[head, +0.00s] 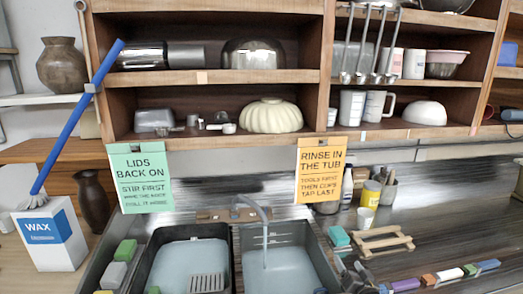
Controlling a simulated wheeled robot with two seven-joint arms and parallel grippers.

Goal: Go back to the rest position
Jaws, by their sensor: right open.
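My right gripper (362,273) shows at the bottom edge of the head view, just right of the sink. It is open, and I see nothing held between its fingers. It is close to the wooden rack (381,242) and the row of small coloured blocks on the counter. I cannot tell whether it touches the counter. Most of the right arm is below the picture. My left gripper is not in view.
Two water-filled basins (192,264) (280,268) sit ahead, with a tap (252,208) between them. Sponges (114,274) lie at left. Shelves (215,76) hang above. The right counter (450,233) has free room.

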